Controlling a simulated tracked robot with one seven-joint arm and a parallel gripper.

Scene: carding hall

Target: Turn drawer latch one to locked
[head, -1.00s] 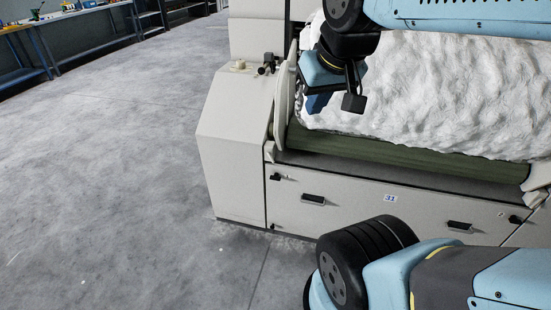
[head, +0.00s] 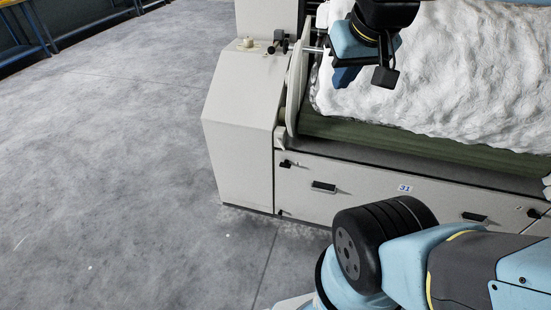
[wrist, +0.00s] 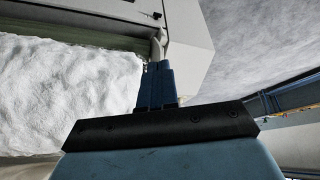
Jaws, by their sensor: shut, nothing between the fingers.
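The drawer front (head: 365,193) is a pale panel low on the carding machine, marked with a "31" plate. A small black latch (head: 287,163) sits at its upper left and another black latch (head: 537,212) at its right end. The pictures do not label either as latch one. Their handles look roughly level, but are too small to read as locked or unlocked. My gripper (head: 344,78) is above the drawer, in front of the white fibre and apart from both latches. In the wrist view its blue fingers (wrist: 155,70) are together, with nothing between them.
White fibre (head: 440,70) bulges over a green roller (head: 400,143) above the drawer. Two dark recessed pulls, left (head: 324,187) and right (head: 474,217), sit on the drawer front. The pale side housing (head: 240,140) stands at left. Open concrete floor lies further left.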

